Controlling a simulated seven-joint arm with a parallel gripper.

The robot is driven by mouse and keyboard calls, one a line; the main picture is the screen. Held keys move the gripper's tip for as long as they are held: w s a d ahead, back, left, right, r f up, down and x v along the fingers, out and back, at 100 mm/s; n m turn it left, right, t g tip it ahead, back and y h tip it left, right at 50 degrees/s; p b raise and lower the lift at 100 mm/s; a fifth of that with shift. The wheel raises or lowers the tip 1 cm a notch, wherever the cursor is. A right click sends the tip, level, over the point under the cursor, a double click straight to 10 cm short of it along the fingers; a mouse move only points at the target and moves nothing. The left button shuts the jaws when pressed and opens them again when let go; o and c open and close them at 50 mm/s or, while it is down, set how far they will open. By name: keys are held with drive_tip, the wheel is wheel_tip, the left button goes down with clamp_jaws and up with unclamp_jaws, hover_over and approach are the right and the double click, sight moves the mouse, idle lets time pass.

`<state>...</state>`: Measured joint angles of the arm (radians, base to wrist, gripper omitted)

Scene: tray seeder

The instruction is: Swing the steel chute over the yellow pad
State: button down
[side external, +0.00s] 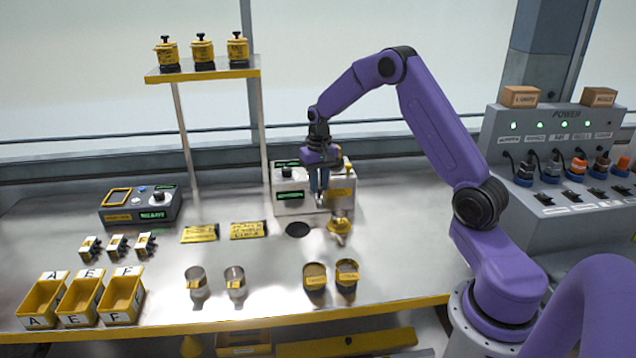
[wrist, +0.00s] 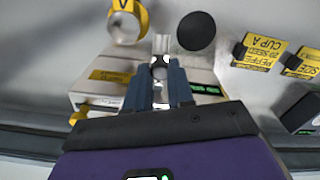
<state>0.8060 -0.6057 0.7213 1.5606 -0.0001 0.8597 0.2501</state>
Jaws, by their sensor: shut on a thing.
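The steel chute (wrist: 162,45) shows in the wrist view as a short pale metal piece sticking out past my fingertips. Its tip points between a black disc (wrist: 196,32) and a round yellow thing with a V label (wrist: 127,24), apparently at the yellow pad. In the side view the yellow thing (side external: 339,226) is right of the black disc (side external: 297,230). My gripper (side external: 319,198) is in front of the grey seeder box (side external: 290,203), with its fingers (wrist: 160,78) shut on the chute. The fingers hide part of the chute.
Two yellow cards (side external: 248,231) lie left of the disc. Metal cups (side external: 235,283) and yellow-topped cups (side external: 315,280) stand nearer the front edge. A dark control box (side external: 140,207) and yellow bins (side external: 122,298) are at the left.

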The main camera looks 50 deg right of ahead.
drive_tip(key=shift+s+d+n, duration=0.2)
drive_tip(key=shift+d+n, duration=0.3)
drive_tip(key=shift+n, duration=0.8)
drive_tip(key=shift+s+d+n, duration=0.15)
drive_tip(key=shift+d+n, duration=0.35)
drive_tip(key=shift+n, duration=0.8)
drive_tip(key=shift+s+d+n, duration=0.2)
drive_tip(key=shift+d+n, duration=0.3)
drive_tip(key=shift+n, duration=0.8)
drive_tip(key=c, duration=1)
unclamp_jaws()
wheel_tip(320, 180, up, 18)
drive_tip(key=shift+f, duration=0.25)
